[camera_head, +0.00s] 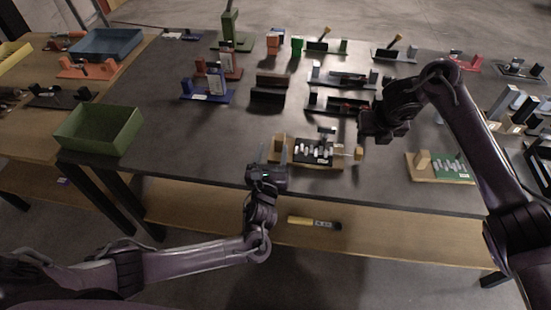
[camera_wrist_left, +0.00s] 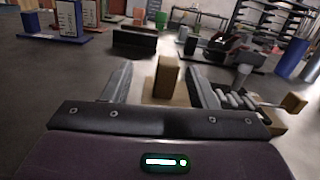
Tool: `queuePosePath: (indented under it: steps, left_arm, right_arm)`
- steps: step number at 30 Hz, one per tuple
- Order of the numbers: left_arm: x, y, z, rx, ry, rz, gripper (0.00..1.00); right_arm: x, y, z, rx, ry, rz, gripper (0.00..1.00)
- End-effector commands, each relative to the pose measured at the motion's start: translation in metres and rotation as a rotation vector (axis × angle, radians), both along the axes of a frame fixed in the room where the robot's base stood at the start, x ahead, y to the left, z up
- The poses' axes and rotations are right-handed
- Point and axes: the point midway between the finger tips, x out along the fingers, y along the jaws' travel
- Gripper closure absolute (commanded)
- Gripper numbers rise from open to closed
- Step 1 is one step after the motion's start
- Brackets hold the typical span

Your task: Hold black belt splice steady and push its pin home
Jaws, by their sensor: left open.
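The black belt splice (camera_head: 313,152) with pale metal lacing lies on a wooden base near the table's front edge. An upright wooden block (camera_head: 279,147) stands at its left end; it also shows in the left wrist view (camera_wrist_left: 166,74). A thin pin with a wooden handle (camera_head: 358,153) extends from the splice's right end; the handle also shows in the left wrist view (camera_wrist_left: 294,103). How far the pin is in cannot be told. My left gripper (camera_head: 267,157) is open, with the block ahead between its fingers in the wrist view. My right gripper (camera_head: 376,127) hovers above right of the splice; its fingers are unclear.
A similar green splice (camera_head: 451,169) stands to the right. Black fixtures (camera_head: 340,104) and a dark block (camera_head: 270,87) stand behind. A green bin (camera_head: 99,130) is at the left. The table left of my left gripper is clear.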

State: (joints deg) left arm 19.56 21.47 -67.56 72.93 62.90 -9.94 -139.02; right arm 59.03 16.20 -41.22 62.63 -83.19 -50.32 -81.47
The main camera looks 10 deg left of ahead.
Motion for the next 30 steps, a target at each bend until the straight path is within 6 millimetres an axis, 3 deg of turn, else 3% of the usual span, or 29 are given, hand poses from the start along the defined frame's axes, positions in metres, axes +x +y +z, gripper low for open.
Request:
queuePosePath:
  steps: [5,18,30]
  left_arm:
    - [-0.005,-0.013,-0.013,0.070,0.058,-0.007,0.47]
    - [0.056,-0.008,-0.013,0.076,0.060,-0.008,0.47]
    - [0.069,-0.006,-0.014,0.074,0.061,-0.009,0.47]
  right_arm:
    - [0.000,0.000,0.000,0.000,0.000,0.000,0.64]
    - [0.000,0.000,0.000,0.000,0.000,0.000,0.64]
    - [0.000,0.000,0.000,0.000,0.000,0.000,0.64]
